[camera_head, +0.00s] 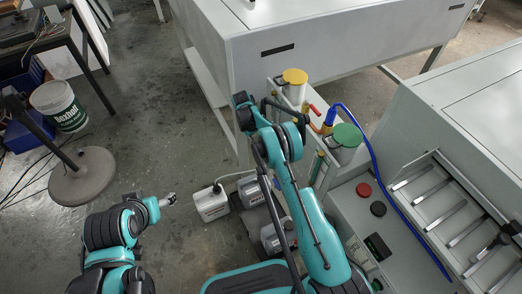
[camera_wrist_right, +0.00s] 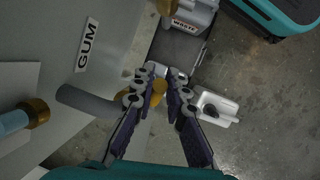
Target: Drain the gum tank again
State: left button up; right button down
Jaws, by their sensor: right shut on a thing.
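In the right wrist view, a grey panel bears a label reading GUM (camera_wrist_right: 87,45). A grey pipe (camera_wrist_right: 85,103) sticks out below the label. My right gripper (camera_wrist_right: 160,85) is shut on a small yellow part (camera_wrist_right: 158,92) beside the panel; the fingers hide much of it, so I cannot tell its full shape or setting. In the head view my right arm hides that gripper. My left gripper (camera_head: 168,200) is over the floor at the left, away from the machine; its finger opening is too small to tell.
A white container (camera_head: 211,204) and a grey container (camera_head: 251,189) stand on the floor. One labelled WASTE (camera_wrist_right: 190,14) shows in the wrist view. A yellow-lidded bottle (camera_head: 294,77), green-lidded bottle (camera_head: 346,137) and blue hose (camera_head: 376,165) are by the machine. A bucket (camera_head: 60,105) stands left.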

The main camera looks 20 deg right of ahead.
dwell(0.3)
jog(key=c, duration=1.5)
grip_release()
jog(key=shift+w, duration=0.1)
jog(key=v, duration=1.2)
